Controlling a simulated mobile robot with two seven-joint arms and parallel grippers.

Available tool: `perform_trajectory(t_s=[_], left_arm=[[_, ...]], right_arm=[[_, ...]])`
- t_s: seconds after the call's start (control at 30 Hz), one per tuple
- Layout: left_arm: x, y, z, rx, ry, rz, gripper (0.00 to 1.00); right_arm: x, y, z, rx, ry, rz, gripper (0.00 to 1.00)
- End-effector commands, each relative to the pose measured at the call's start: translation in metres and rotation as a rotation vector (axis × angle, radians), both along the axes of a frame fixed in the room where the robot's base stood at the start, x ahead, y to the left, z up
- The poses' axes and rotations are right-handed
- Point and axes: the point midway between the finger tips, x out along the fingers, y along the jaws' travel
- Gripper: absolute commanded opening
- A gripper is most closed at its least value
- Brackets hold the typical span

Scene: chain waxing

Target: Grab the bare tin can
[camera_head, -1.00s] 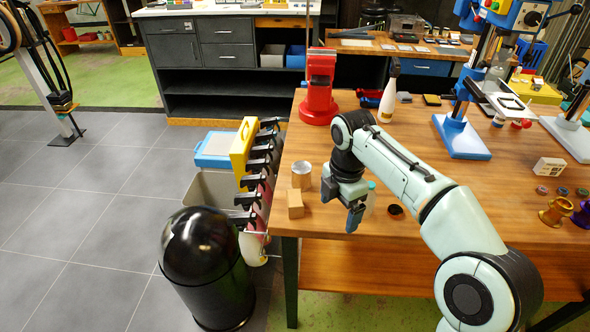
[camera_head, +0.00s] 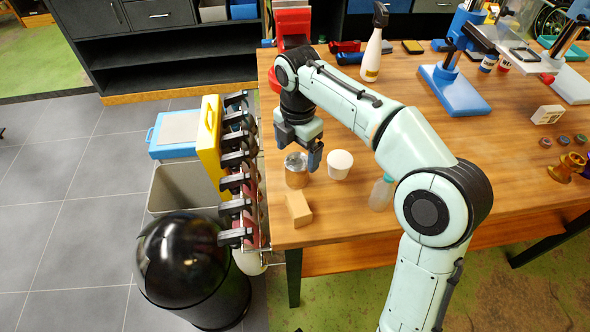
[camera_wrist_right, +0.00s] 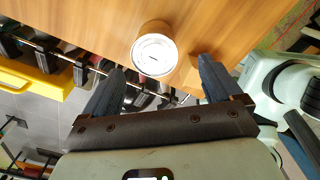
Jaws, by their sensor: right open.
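The bare tin can (camera_head: 296,179) stands upright near the table's left edge, with a silvery top and a brownish, reflective side. It also shows in the right wrist view (camera_wrist_right: 154,54), where its round pale top faces the camera. My right gripper (camera_head: 300,148) is just behind and above the can, pointing down. In the right wrist view its two dark fingers (camera_wrist_right: 162,68) are spread apart, with the can beyond their tips and nothing between them. Whether a finger touches the can is unclear. My left gripper is not in view.
A wooden block (camera_head: 299,209) stands just in front of the can. A white tub (camera_head: 340,165) is close to its right, and a clear bottle (camera_head: 381,194) stands farther right. A rack of black clamps (camera_head: 236,180) runs along the table's left edge, beside a black bin (camera_head: 190,265).

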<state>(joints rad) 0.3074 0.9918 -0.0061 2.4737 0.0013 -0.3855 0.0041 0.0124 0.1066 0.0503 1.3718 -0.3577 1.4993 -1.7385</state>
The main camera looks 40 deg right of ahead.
Motion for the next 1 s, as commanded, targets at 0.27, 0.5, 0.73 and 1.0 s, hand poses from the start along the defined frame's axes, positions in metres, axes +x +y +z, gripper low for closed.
perform_trajectory(t_s=[0.27, 0.5, 0.73, 1.0], left_arm=[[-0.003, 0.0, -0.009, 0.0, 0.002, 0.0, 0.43], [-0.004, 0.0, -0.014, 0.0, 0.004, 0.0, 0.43], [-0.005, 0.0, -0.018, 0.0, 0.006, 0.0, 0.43], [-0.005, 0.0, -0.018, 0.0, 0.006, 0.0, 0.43]], right_arm=[[0.0, 0.0, -0.033, 0.0, 0.001, -0.001, 0.92], [0.004, -0.003, -0.063, 0.0, 0.004, -0.001, 0.92], [0.004, -0.003, -0.084, 0.001, 0.001, -0.001, 0.92], [0.005, -0.003, -0.084, 0.0, -0.001, -0.001, 0.76]])
